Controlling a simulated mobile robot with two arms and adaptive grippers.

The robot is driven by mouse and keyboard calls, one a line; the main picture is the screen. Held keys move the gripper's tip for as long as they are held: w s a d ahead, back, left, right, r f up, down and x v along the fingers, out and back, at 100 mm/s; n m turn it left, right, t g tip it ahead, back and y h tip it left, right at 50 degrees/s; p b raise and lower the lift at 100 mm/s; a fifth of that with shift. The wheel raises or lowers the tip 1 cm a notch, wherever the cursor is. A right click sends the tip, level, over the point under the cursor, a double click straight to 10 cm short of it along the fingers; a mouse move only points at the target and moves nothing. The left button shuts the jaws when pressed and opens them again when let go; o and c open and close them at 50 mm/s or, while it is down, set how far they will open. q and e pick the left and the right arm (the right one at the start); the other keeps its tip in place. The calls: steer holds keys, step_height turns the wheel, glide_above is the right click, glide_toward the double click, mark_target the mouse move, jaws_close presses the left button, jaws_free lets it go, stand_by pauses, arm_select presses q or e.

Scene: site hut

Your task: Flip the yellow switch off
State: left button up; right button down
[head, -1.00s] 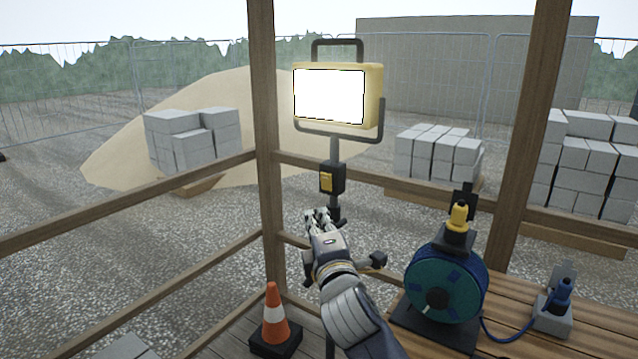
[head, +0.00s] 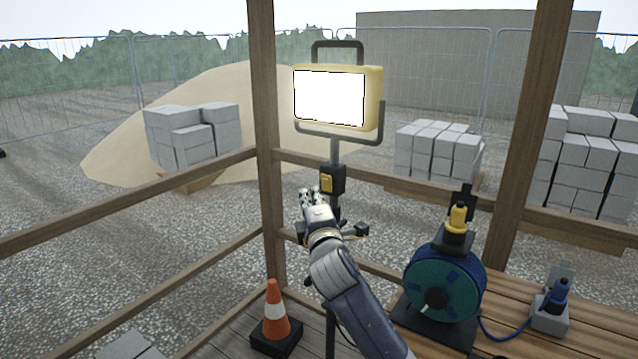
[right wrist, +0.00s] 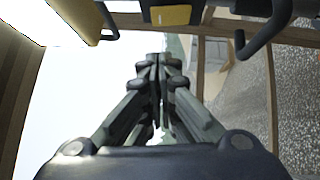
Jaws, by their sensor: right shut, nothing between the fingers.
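The yellow switch (head: 327,183) sits on a black box on the pole of the work lamp (head: 330,97), whose panel glows white. In the right wrist view the yellow switch (right wrist: 170,15) shows at the top, above the fingertips. My right gripper (head: 309,192) is shut and empty, just left of and slightly below the switch box in the head view. In the right wrist view its fingertips (right wrist: 158,60) are together, with a gap in the picture between them and the switch. I cannot tell whether they touch the box. My left gripper is not in view.
A wooden post (head: 265,130) stands just left of the lamp, with rails (head: 130,205) beside it. A blue cable reel (head: 445,285) stands on the wooden table (head: 510,338) at right. An orange cone (head: 275,312) stands low at left.

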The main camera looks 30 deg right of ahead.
mark_target(321, 184)
steer(key=d, duration=0.1)
steer(key=w+d+p, duration=0.1)
steer(key=w+d, duration=0.1)
steer(key=d, duration=0.1)
steer(key=shift+w+r, duration=0.25)
steer(key=shift+r, duration=0.15)
steer(key=p, duration=0.3)
steer(key=shift+w+d+r+m+g, duration=0.1)
steer(key=shift+d+r+m+g, duration=0.1)
steer(key=shift+d+m+g, duration=0.15)
